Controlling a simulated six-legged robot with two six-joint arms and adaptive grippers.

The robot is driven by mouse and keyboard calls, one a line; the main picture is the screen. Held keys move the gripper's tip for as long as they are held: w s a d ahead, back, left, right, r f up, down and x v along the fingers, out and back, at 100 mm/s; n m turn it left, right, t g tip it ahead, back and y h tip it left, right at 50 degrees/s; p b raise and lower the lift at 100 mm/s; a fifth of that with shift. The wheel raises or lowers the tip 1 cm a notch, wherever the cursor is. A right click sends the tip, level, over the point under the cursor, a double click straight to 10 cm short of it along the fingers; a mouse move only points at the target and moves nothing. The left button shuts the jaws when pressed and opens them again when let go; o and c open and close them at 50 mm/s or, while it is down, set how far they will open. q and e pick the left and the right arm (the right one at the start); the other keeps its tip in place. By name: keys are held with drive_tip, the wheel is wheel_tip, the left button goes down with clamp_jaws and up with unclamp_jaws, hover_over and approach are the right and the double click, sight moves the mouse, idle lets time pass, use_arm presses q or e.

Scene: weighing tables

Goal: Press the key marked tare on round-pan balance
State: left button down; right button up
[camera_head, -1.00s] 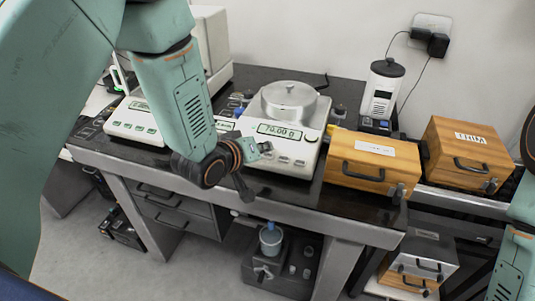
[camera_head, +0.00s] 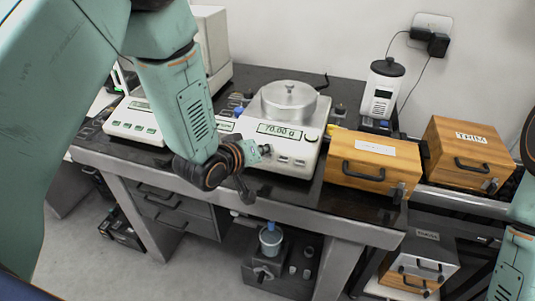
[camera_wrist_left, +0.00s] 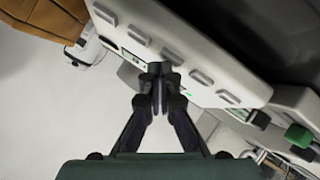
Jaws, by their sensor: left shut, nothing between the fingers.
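The round-pan balance (camera_head: 313,139) is a white unit on the dark table, with a lidded metal piece (camera_head: 289,97) on top. Its lit display (camera_head: 279,131) reads about 70.00 g. Keys (camera_head: 283,158) run along its sloped front, partly hidden by my left gripper; the tare marking is not legible. My left gripper (camera_head: 263,150) is shut and empty, low at the balance's front left. In the left wrist view its fingertips (camera_wrist_left: 158,72) overlap the key row (camera_wrist_left: 170,57); whether they touch a key I cannot tell. My right gripper is out of view.
Another white balance (camera_head: 135,120) stands to the left, partly behind my left arm. A wooden case (camera_head: 345,180) sits close to the right of the round-pan balance, with a second wooden case (camera_head: 452,137) farther right. A dark-lidded device (camera_head: 383,95) stands behind.

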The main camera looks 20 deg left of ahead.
use_arm(q)
drive_tip(key=shift+f, duration=0.25)
drive_tip(key=shift+r, duration=0.1)
idle(0.5)
drive_tip(key=shift+s+r+p, duration=0.2)
drive_tip(key=shift+r+p, duration=0.5)
drive_tip(key=r+p, duration=0.2)
drive_tip(key=s+r+p, duration=0.1)
drive_tip(key=r+p, duration=0.1)
drive_tip(key=shift+s+r+p, duration=0.2)
drive_tip(key=shift+r+p, duration=0.15)
drive_tip(key=shift+r, duration=0.05)
idle(0.4)
